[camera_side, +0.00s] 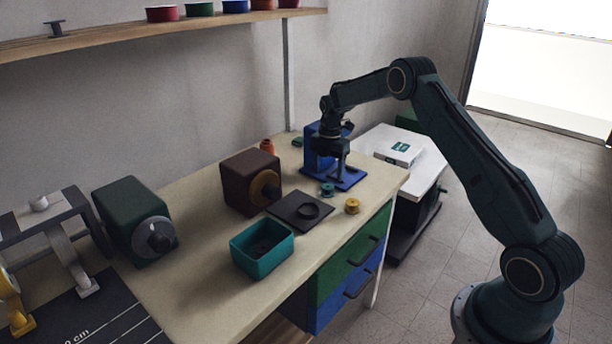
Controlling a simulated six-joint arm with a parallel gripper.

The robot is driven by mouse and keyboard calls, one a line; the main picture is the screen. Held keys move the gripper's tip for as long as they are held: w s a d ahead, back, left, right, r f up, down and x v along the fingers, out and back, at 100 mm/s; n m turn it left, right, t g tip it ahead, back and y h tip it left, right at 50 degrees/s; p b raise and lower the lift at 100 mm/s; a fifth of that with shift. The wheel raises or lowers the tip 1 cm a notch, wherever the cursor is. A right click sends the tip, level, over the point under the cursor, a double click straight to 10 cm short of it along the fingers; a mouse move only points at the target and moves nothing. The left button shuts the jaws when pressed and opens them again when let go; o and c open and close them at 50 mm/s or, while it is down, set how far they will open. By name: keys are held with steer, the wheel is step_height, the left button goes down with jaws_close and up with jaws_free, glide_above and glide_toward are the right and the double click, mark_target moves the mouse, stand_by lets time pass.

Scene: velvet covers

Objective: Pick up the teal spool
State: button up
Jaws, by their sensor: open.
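The teal spool (327,189) is small and sits on the tabletop, at the front left edge of the blue machine's base. My gripper (341,172) hangs pointing down from the arm, above and slightly right of the teal spool in the picture. It is apart from the spool and appears empty. The fingers are small and dark here, and their exact gap is hard to make out. Part of the blue machine (313,150) is hidden behind my gripper.
A yellow spool (352,206) stands close by on the right. A dark square plate (299,209), a teal bin (262,252) and a brown machine (248,180) are to the left. An orange spool (267,146) stands behind. The table's front edge (384,204) is near.

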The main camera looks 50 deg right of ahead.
mark_target(328, 186)
steer(key=shift+f, duration=0.35)
steer(key=shift+s+f, duration=0.1)
steer(key=shift+f, duration=2.4)
steer(key=shift+c, duration=0.2)
steer(key=c, duration=1)
